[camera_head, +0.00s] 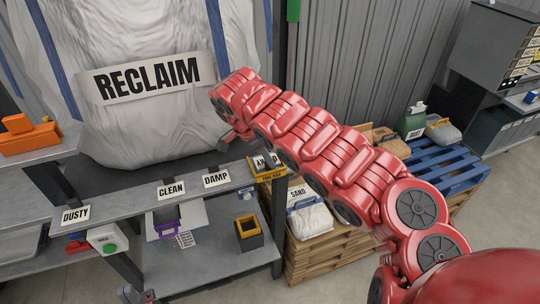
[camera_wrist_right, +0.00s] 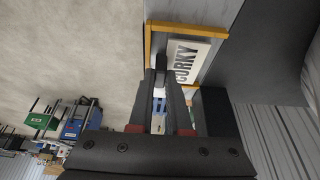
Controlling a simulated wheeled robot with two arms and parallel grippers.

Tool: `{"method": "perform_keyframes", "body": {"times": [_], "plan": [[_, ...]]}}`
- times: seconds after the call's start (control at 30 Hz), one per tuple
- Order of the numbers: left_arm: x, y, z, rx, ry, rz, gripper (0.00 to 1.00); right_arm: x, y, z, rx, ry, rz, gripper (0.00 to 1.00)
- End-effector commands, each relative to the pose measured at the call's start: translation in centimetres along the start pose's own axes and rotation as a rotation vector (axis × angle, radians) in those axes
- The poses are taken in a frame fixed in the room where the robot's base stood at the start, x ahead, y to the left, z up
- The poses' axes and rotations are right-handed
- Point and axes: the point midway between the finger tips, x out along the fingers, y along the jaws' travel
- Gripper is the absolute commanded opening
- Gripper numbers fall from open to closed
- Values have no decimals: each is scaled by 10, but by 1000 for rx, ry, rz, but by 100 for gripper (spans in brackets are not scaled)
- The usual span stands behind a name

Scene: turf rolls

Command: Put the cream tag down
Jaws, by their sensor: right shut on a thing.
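The cream tag (camera_wrist_right: 188,62) with dark lettering is at the yellow-edged tray (camera_wrist_right: 149,42) in the right wrist view. In the head view the tag (camera_head: 265,160) is partly hidden by my right arm, at the yellow-edged tray (camera_head: 268,176) on the shelf's right end. My right gripper (camera_wrist_right: 161,66) is shut with its fingertips at the tag's edge; the exact grip is hard to see. It also shows in the head view (camera_head: 232,140), just left of the tray. I cannot tell whether the tag touches the tray floor. A small part of my left gripper (camera_head: 136,294) shows at the bottom edge.
Cards DUSTY (camera_head: 76,215), CLEAN (camera_head: 171,189) and DAMP (camera_head: 217,178) line the shelf edge. A white RECLAIM sack (camera_head: 130,130) stands behind. A black-and-yellow box (camera_head: 249,234) is on the lower shelf. A sand bag (camera_head: 308,215) lies on wooden pallets to the right.

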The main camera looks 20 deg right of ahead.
Motion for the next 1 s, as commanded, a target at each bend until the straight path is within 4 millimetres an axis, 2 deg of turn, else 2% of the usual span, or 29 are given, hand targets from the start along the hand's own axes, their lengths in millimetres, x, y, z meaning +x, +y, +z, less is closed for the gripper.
{"method": "perform_keyframes", "body": {"times": [0.23, 0.27, 0.4, 1.0], "plan": [[-8, 0, 1, 0, 0, 0, 0, 5, 0, 3, -1, -1, 0, 0], [-6, 0, 1, 0, 0, 0, 0, 4, 0, 2, -1, -1, 0, 20], [-5, 0, 1, 0, 0, 0, 0, 4, 0, 2, -1, 0, 1, 45], [-2, 0, 0, 0, 0, 0, 0, 1, 1, 3, -4, -2, 5, 46]]}}
